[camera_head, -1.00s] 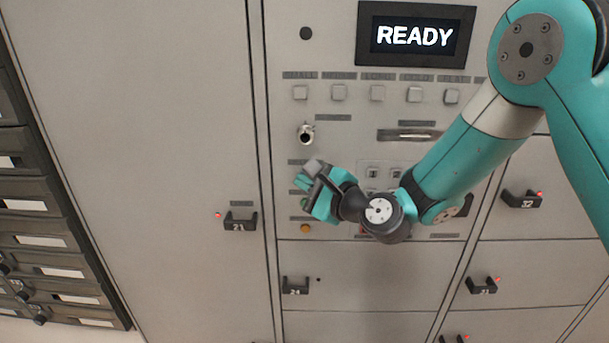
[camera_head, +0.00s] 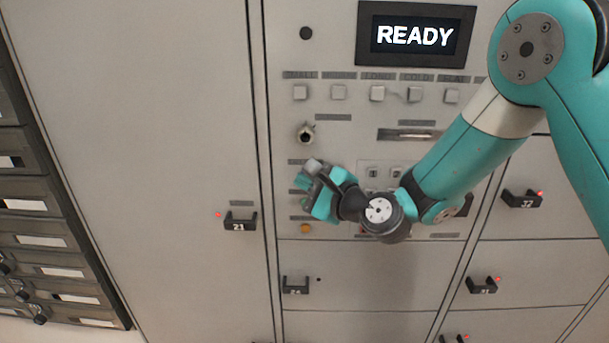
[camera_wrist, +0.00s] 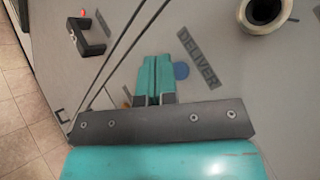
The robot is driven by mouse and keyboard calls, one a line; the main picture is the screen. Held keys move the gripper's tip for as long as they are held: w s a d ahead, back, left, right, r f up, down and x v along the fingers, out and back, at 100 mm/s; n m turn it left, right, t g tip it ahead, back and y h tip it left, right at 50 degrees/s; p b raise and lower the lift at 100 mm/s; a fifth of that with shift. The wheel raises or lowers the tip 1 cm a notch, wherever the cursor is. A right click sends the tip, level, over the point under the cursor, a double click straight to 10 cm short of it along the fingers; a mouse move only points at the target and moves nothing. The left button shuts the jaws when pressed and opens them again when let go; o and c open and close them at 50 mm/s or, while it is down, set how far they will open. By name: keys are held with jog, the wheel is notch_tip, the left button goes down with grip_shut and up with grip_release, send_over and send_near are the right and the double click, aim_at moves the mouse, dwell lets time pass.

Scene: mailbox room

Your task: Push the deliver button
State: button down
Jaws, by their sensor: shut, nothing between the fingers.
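In the wrist view a round blue button (camera_wrist: 181,71) sits beside the label DELIVER (camera_wrist: 197,57) on the grey panel. My gripper (camera_wrist: 153,62) is shut and empty, with its teal fingertips just left of the button. I cannot tell whether the fingers touch the panel. The screen (camera_head: 415,37) above reads READY.
A round lock (camera_head: 305,133) sits above my gripper, and an orange button (camera_head: 305,228) below it. A row of square buttons (camera_head: 377,93) runs under the screen. Locker handles stick out, one at the left (camera_head: 240,221) and one below (camera_head: 295,285). The large door (camera_head: 140,130) at left is flat.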

jog(key=shift+w, duration=0.1)
dwell(0.5)
jog(key=shift+w, duration=0.35)
jog(key=shift+w+p, duration=0.4)
jog(key=shift+p, duration=0.1)
dwell(0.4)
dwell(0.3)
jog(key=shift+s+b, duration=0.3)
jog(key=shift+s, duration=0.55)
jog(key=s+b, duration=0.1)
jog(key=s, duration=0.4)
jog(key=shift+b, duration=0.4)
